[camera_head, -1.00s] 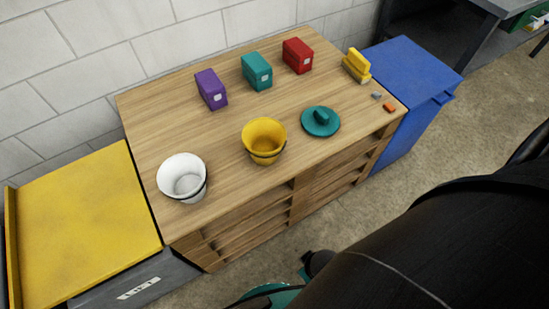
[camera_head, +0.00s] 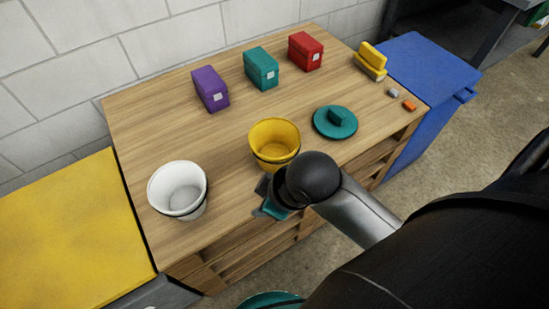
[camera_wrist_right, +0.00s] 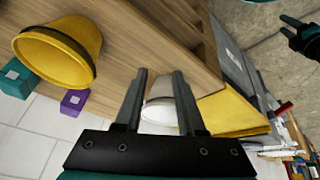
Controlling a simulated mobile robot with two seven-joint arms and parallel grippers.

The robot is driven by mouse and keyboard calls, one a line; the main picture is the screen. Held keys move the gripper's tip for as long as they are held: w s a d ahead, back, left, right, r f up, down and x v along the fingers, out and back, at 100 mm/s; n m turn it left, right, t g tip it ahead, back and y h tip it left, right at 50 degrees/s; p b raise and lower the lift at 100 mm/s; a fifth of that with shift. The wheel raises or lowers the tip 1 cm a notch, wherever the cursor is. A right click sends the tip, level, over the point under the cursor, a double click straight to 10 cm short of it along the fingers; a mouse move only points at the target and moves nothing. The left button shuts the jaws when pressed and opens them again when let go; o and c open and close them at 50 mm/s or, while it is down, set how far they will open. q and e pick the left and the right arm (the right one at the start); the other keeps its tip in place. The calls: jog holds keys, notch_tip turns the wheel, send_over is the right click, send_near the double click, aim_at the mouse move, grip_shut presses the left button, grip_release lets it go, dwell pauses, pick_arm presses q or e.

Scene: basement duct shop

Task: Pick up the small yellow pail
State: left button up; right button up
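The small yellow pail (camera_head: 274,139) stands upright on the wooden bench top, with a dark handle around it. My right gripper (camera_head: 266,199) is at the bench's front edge, just in front of the pail and a little to its left. In the right wrist view the right gripper (camera_wrist_right: 159,90) has its two fingers apart with nothing held. The yellow pail (camera_wrist_right: 62,48) is at upper left there, outside the fingers. What appears to be my left gripper (camera_wrist_right: 290,30) shows at the upper right edge of that view, over the floor, with its fingers apart.
A white pail (camera_head: 178,190) stands to the left. A teal lid (camera_head: 335,123) lies to the right. Purple (camera_head: 211,89), teal (camera_head: 261,69) and red (camera_head: 305,51) boxes stand behind. A blue bin (camera_head: 430,75) adjoins the bench's right end.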

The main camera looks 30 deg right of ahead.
jog(key=w+d+r+n+g+h, duration=0.1)
jog(key=w+d+r+n, duration=0.25)
jog(key=d+n, duration=0.2)
jog(key=w+d+r+n+g+h, duration=0.1)
jog(key=w+d+r+n, duration=0.1)
jog(key=w+d+n, duration=0.4)
jog(key=b, duration=0.5)
send_over(286, 162)
jog(key=s, duration=0.1)
jog(key=s+x, duration=0.2)
jog(key=x, duration=0.7)
jog(key=shift+w+d+f+m+b, duration=0.15)
jog(key=shift+f+m+b, duration=0.1)
jog(key=shift+f, duration=0.35)
jog(key=shift+w+d+f+m+b, duration=0.15)
jog(key=shift+f+m+b, duration=0.1)
jog(key=shift+f, duration=0.35)
jog(key=shift+b+x, duration=0.55)
jog(key=shift+x, duration=0.2)
pick_arm(q)
jog(key=w+d+r, duration=0.2)
jog(key=w+d, duration=0.1)
jog(key=w, duration=0.2)
jog(key=w+d+r, duration=0.3)
jog(key=w, duration=0.3)
jog(key=shift+w+d+r+h+b, duration=0.25)
jog(key=shift+d+h+b, duration=0.15)
pick_arm(e)
jog(key=shift+x, duration=0.85)
jog(key=shift+a, duration=0.15)
